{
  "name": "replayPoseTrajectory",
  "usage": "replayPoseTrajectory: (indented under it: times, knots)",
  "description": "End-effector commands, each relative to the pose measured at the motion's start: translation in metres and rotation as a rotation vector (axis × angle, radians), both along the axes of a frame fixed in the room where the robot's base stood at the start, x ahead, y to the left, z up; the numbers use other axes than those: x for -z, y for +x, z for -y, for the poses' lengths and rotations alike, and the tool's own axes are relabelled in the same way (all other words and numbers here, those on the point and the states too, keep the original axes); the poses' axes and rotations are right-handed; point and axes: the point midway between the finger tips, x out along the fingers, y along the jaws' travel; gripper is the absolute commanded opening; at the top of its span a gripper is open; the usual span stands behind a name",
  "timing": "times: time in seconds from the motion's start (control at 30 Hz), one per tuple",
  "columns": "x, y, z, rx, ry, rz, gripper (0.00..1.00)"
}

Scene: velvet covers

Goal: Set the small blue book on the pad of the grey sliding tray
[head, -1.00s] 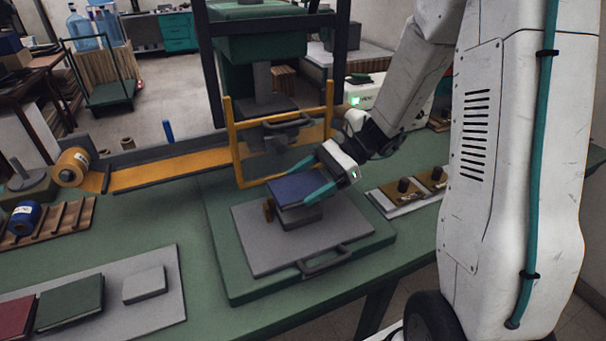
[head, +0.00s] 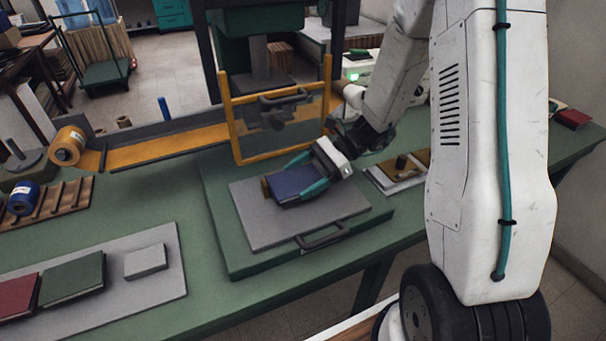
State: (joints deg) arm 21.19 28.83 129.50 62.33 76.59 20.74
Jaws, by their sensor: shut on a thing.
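The small blue book (head: 292,187) lies flat over the middle of the grey sliding tray (head: 256,226). My gripper (head: 296,180) comes from the right and is shut on the book, one teal finger along its far side and one along its near side. The tray's pad is almost wholly hidden under the book, and I cannot tell whether the two touch. A small brass-coloured piece (head: 265,187) stands at the book's left edge. The tray's dark handle (head: 322,237) faces the front.
A yellow-framed clear guard (head: 278,120) is raised behind the tray, under the green press. At the front left, a grey board (head: 165,285) holds a red book (head: 14,296), a green book (head: 72,278) and a grey block (head: 145,261). The green bench between is clear.

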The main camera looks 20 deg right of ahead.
Motion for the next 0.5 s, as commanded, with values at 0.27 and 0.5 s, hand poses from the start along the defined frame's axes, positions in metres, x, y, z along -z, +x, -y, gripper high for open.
replayPoseTrajectory:
  times: [0.27, 0.5]
  knots:
    - [-0.0003, 0.0000, 0.0001, 0.000, 0.000, 0.000, 1.00]
    - [-0.0018, 0.0004, 0.0043, 0.002, -0.001, 0.001, 1.00]
